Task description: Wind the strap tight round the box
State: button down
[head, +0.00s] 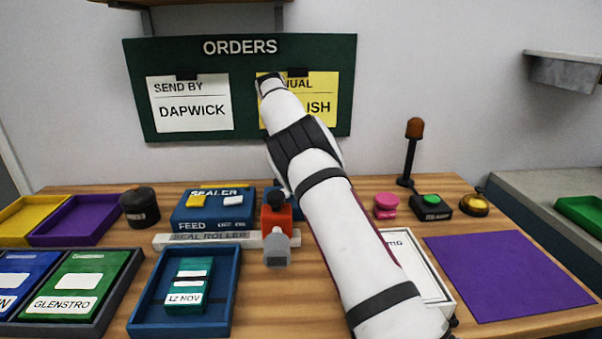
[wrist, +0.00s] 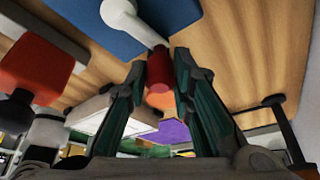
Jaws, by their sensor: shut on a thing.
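My gripper (wrist: 160,72) has its two dark green fingers on either side of a red cylindrical grip (wrist: 160,72), shut on it. The grip joins a white crank rod (wrist: 128,20) on a blue panel (wrist: 85,12). In the head view my arm hides my gripper, and the crank cannot be made out there. A white box with a printed top (head: 408,255) lies on the table, partly behind my arm. What looks like its pale side shows in the wrist view (wrist: 92,108). I cannot make out a strap in either view.
An orange-red block with a black knob (head: 276,214) stands left of my arm; it also shows close by in the wrist view (wrist: 35,68). A purple mat (head: 508,275) lies bare at right.

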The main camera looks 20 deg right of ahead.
jog(key=c, duration=1.4)
grip_release()
jog(key=shift+o, duration=0.2)
